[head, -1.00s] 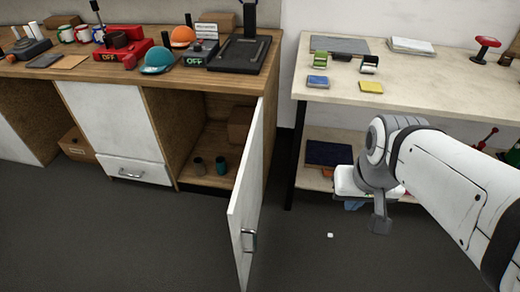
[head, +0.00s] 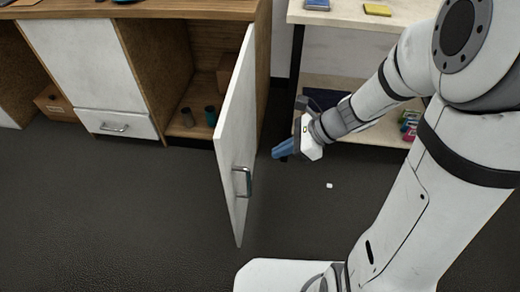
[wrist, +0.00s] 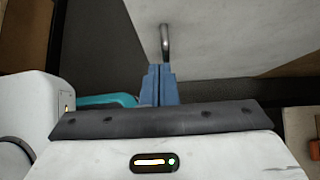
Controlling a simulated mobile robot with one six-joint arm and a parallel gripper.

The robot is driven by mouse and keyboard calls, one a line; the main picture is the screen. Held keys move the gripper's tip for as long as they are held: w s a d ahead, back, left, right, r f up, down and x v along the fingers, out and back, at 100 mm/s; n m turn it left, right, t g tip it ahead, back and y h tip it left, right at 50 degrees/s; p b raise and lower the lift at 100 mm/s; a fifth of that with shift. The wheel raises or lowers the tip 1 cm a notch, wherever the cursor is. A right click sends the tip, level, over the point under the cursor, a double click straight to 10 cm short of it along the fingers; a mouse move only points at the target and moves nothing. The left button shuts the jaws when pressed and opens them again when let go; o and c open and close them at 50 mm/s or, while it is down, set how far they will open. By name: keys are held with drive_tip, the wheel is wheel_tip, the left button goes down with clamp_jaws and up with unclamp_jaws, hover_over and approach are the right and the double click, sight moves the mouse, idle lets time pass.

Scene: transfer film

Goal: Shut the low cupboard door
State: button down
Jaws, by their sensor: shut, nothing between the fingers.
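The low cupboard door (head: 236,130) is white and stands wide open, swung out toward me from the right side of the cupboard. Its metal handle (head: 242,182) is on the face turned to the right. My gripper (head: 276,153) is shut and empty, to the right of the door, with a gap between its blue fingertips and the panel in the head view. In the wrist view the shut fingertips (wrist: 159,68) point toward the handle (wrist: 165,42) and the door panel (wrist: 230,35) behind it. I cannot tell from that view whether they touch.
The open cupboard compartment (head: 188,95) holds two small dark cups (head: 210,116) and a box. A white drawer (head: 117,123) is to its left. A light shelf table (head: 340,88) stands behind my arm. A small white piece (head: 329,186) lies on the dark floor.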

sight(231, 167)
drive_tip(key=b+x, duration=0.1)
drive_tip(key=x, duration=0.2)
drive_tip(key=a+r+b+x, duration=0.1)
drive_tip(key=x, duration=0.3)
drive_tip(key=b+x, duration=0.1)
drive_tip(key=x, duration=0.3)
drive_tip(key=shift+a+r, duration=0.1)
drive_tip(key=shift+a, duration=0.2)
drive_tip(key=shift+w+a+b, duration=0.1)
drive_tip(key=shift+a+b, duration=0.2)
drive_tip(key=shift+a, duration=0.3)
